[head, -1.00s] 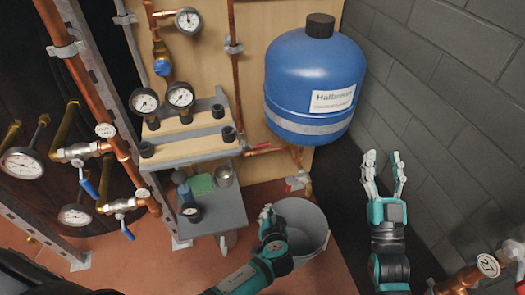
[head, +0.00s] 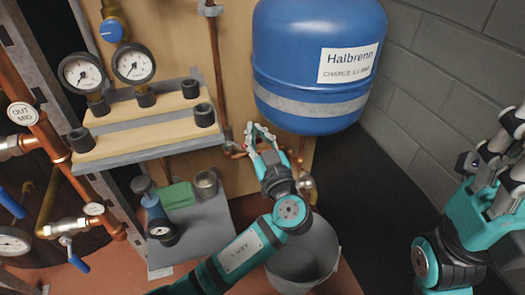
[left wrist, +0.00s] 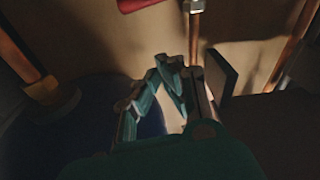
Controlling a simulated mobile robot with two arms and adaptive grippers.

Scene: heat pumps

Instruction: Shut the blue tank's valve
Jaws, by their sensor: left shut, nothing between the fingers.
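The blue tank (head: 318,60) hangs on the wooden panel, with a white label on its front. Its valve sits on the copper pipe (head: 234,152) below the tank's left side. In the head view my left gripper (head: 261,132) is in front of this valve and hides most of it. In the left wrist view a red lever (left wrist: 138,4) shows at the top edge, beyond the fingertips. The left gripper (left wrist: 165,68) is shut and empty there, apart from the lever. My right gripper (head: 495,145) is at the right edge, open and empty.
A grey bucket (head: 302,262) stands below my left arm. Gauges (head: 133,63) and a shelf (head: 140,140) are to the left. A block wall (head: 440,90) bounds the right.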

